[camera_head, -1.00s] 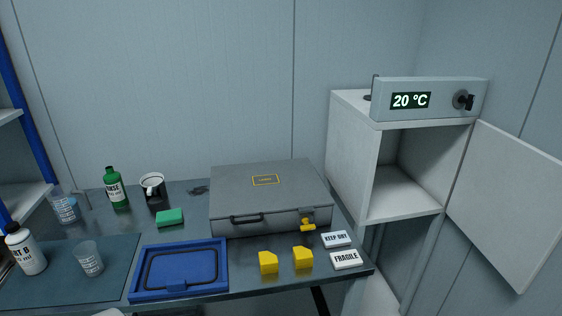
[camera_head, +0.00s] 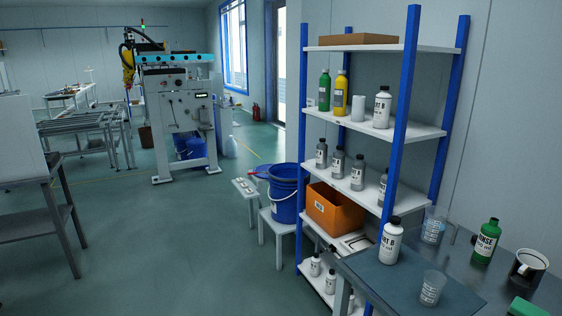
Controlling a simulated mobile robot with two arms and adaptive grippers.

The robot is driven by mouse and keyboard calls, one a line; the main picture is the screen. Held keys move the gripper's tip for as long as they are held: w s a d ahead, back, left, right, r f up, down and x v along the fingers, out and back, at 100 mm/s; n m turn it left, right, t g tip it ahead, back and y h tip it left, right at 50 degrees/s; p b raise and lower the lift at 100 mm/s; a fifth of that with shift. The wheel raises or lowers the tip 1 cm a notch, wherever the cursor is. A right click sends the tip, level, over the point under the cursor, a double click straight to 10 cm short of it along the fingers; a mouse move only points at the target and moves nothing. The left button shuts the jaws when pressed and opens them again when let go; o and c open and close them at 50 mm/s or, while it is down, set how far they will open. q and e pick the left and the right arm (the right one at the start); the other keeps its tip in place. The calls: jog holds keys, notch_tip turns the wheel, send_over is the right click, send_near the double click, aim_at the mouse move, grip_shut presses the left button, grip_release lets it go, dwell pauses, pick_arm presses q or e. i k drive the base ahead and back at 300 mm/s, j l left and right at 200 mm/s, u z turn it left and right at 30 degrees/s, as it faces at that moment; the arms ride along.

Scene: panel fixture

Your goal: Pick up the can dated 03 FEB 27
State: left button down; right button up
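I cannot make out a can with a readable 03 FEB 27 date. A blue-posted shelf rack (camera_head: 397,110) stands right of centre. Its second level holds several small grey labelled bottles (camera_head: 337,163), whose small print is too small to read. Its upper level holds a green bottle (camera_head: 324,90), a yellow bottle (camera_head: 341,92), a plain pale cylinder (camera_head: 358,108) and a white labelled bottle (camera_head: 382,107). Small white labelled containers (camera_head: 315,265) sit on the bottom level, partly hidden. Neither of my grippers is in view.
An orange bin (camera_head: 335,208) sits low in the rack. A blue bucket (camera_head: 287,196) stands on a stool beside it. A dark table (camera_head: 462,270) at right holds bottles, beakers and a mug (camera_head: 527,266). The floor (camera_head: 170,240) at left centre is open.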

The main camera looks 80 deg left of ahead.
aim_at(339, 156)
jog(key=u, duration=2.35)
jog(key=i+j+z, duration=0.1)
jog(key=z, duration=0.65)
jog(key=i+j+z, duration=0.3)
jog(key=j, duration=0.3)
jog(key=i+j+z, duration=0.3)
jog(key=j, duration=0.4)
jog(key=i+j+z, duration=0.15)
jog(key=j, duration=0.25)
